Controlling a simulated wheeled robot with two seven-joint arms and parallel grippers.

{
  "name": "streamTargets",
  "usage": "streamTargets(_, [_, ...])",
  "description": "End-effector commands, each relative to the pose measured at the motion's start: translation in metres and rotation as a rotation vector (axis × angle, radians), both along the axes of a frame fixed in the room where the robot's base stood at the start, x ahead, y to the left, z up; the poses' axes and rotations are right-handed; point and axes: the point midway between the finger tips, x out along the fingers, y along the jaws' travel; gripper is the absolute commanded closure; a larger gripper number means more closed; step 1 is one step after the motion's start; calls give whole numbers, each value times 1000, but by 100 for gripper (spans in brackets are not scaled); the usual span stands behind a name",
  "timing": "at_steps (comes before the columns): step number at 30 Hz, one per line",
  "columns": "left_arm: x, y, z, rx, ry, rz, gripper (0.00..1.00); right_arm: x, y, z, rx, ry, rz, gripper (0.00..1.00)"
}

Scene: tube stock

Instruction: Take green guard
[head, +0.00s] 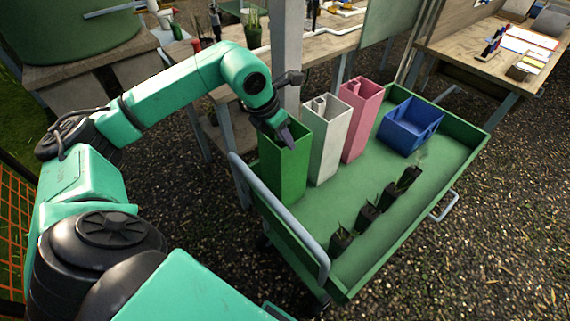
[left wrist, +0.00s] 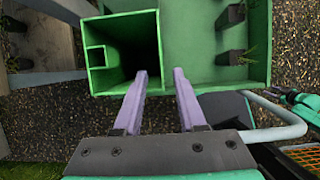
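The green guard (head: 284,171) is a tall, square, open-topped tube standing upright at the near left end of the green cart tray. In the left wrist view the green guard (left wrist: 97,29) shows its dark opening and a small square channel in one corner. My left gripper (head: 285,133) is at the guard's top rim, pointing down. In the left wrist view the left gripper (left wrist: 159,76) has its two fingers apart. One finger is over the opening and the other is outside the right-hand wall. I cannot tell whether either touches it. My right gripper is not seen.
A white guard (head: 328,143) and a pink guard (head: 359,122) stand in line behind the green one. A blue crate (head: 410,126) and several small dark plant pots (head: 366,215) share the cart tray (head: 345,205). A grey post (head: 286,50) rises close behind my gripper.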

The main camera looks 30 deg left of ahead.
Motion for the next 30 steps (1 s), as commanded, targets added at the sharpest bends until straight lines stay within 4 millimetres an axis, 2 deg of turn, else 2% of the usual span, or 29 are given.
streamTargets(3, [8,-4,-18,-3,2,0,60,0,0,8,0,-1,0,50])
streamTargets(10, [25,-15,-46,-4,4,-1,60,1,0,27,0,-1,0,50])
streamTargets(13, [31,-16,-64,-3,2,0,60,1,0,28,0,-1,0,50])
streamTargets(20, [34,-16,-72,0,-1,-1,60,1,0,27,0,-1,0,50])
streamTargets(21, [34,-16,-72,0,-1,-1,64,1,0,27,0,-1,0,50])
streamTargets(24, [34,-16,-72,0,-1,-1,100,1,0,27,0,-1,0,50])
streamTargets(30, [34,-16,-72,-1,-1,0,100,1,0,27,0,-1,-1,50])
